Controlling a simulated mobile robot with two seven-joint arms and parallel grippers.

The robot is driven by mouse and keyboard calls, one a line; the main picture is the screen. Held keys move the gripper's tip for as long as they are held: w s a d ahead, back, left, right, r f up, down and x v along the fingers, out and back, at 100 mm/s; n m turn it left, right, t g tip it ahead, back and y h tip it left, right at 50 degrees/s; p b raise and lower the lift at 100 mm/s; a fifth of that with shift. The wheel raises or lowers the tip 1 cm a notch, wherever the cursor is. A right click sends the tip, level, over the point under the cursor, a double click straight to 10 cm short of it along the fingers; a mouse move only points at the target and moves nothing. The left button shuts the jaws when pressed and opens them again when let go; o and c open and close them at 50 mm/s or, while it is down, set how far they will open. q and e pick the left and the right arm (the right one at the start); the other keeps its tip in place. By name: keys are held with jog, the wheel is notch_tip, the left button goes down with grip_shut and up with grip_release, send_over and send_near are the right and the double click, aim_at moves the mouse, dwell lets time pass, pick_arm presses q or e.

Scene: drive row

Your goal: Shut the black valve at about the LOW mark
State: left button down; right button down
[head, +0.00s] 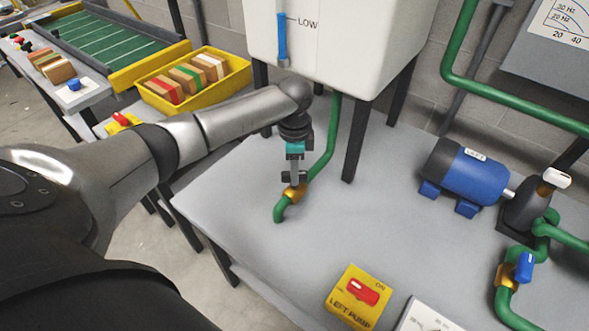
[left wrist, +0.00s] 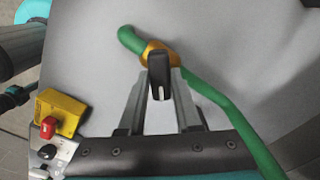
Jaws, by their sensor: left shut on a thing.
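My left gripper (head: 294,176) is shut on the black valve handle (left wrist: 159,76), with a finger on each side of it. The handle stands on a brass valve body (head: 294,193) in a green pipe (head: 326,150) that runs down from the white tank (head: 350,50). The brass body also shows in the left wrist view (left wrist: 149,50).
A blue motor pump (head: 466,178) and a blue-handled valve (head: 525,266) stand at the right. A yellow LEFT PUMP switch box (head: 357,297) sits at the front. A yellow crate of blocks (head: 236,84) lies at the left. The bench's middle is clear.

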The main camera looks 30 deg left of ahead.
pick_arm(q)
jog(key=shift+r+m+p, duration=0.2)
jog(key=shift+m+p, duration=0.8)
jog(key=shift+p, duration=0.3)
jog(key=shift+m+p, duration=0.7)
jog(key=shift+m, duration=0.1)
jog(key=shift+m+p, duration=0.65)
jog(key=shift+m, duration=0.45)
jog(key=shift+f+m+p, duration=0.15)
jog(key=shift+m+p, duration=0.2)
jog(key=shift+m, duration=0.65)
jog(key=c, duration=0.6)
grip_release()
